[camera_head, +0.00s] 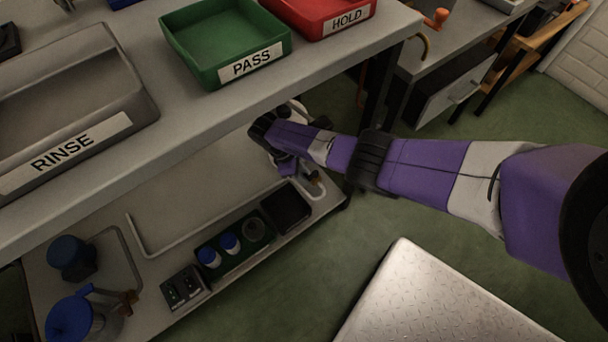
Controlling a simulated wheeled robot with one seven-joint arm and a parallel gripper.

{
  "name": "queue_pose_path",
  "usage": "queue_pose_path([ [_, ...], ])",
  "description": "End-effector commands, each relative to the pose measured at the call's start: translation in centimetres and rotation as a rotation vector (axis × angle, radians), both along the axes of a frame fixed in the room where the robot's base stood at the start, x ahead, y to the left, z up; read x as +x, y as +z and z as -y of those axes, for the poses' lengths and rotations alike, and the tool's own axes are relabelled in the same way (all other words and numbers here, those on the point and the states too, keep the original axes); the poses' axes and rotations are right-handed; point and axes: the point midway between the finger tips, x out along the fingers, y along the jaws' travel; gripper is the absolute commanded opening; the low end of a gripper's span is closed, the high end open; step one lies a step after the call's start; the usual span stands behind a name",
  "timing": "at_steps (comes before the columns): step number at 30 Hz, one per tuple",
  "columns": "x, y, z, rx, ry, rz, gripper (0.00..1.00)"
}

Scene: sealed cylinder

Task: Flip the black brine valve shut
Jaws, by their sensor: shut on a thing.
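My gripper (312,180) is low under the workbench, at the right end of the lower shelf. It is small and dark in this view, and my own wrist partly covers it. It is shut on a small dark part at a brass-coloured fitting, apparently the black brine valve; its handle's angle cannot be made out.
The lower shelf holds a dark rack (234,246) with blue-capped bottles, a switch box (184,288) and blue-topped vessels (70,318). The benchtop (190,115) above carries a RINSE basin (125,75), a green PASS tray (190,50) and a red HOLD tray (335,8).

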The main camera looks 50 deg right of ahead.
Motion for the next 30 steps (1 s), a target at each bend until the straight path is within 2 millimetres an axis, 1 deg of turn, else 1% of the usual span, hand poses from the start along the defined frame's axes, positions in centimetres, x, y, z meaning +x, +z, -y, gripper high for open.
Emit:
queue_pose_path([
  [6,0.52,-0.03,0.24,-0.002,-0.085,0.0,0.0],
  [16,0.59,0.04,0.24,-0.002,-0.095,0.002,0.0],
  [17,0.6,0.04,0.25,-0.002,-0.095,0.002,0.27],
  [18,0.61,0.03,0.25,-0.001,-0.095,0.003,0.34],
  [20,0.58,0.02,0.23,-0.002,-0.095,0.002,0.46],
  [30,0.53,0.17,0.14,0.0,-0.094,-0.001,0.46],
])
